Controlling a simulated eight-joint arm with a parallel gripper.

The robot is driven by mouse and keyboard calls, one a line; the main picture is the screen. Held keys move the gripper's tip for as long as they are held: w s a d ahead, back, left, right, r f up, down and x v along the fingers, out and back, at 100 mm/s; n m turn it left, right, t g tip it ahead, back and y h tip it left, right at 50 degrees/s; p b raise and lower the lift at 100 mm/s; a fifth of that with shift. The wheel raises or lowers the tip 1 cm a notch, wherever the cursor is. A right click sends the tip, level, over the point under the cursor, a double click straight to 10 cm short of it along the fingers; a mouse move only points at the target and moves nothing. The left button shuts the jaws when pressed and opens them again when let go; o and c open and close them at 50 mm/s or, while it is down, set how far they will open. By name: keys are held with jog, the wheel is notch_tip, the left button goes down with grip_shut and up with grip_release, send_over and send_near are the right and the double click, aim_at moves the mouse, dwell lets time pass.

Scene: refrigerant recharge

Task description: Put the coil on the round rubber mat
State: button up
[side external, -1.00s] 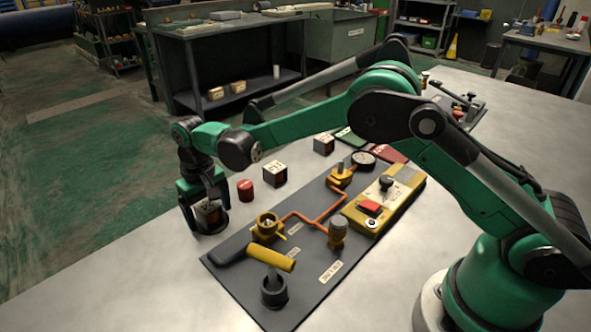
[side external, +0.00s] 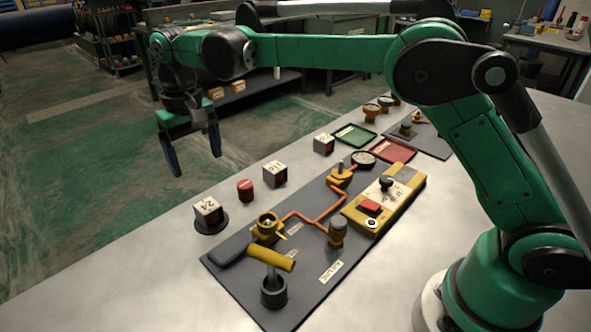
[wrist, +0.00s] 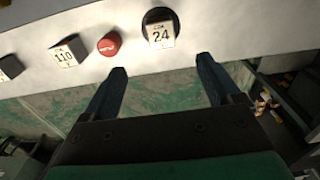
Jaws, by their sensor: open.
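A coil block (side external: 207,208) with a pale top marked 24 stands on the round black rubber mat (side external: 206,231) at the table's left edge. In the wrist view the same coil (wrist: 161,35) sits within the mat (wrist: 150,16), whose dark rim shows around it. My gripper (side external: 197,164) is open and empty, raised above and behind the coil, clear of it. In the wrist view its two fingers (wrist: 161,63) are spread, with nothing between them.
Two similar blocks (side external: 275,174) (side external: 324,144) and a red cylinder (side external: 245,190) stand along the table edge. A dark panel (side external: 318,287) carries orange piping, a yellow-handled valve (side external: 270,258) and a yellow unit (side external: 405,190). Green (side external: 355,135) and red (side external: 393,151) trays lie beyond.

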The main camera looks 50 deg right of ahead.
jog(key=s+d+r+t, duration=0.5)
jog(key=s+d, duration=0.5)
jog(key=s, duration=0.2)
jog(key=s+d+f+t, duration=0.2)
jog(key=s+f, duration=0.2)
jog(key=s, duration=0.1)
jog(key=shift+d+f, duration=0.15)
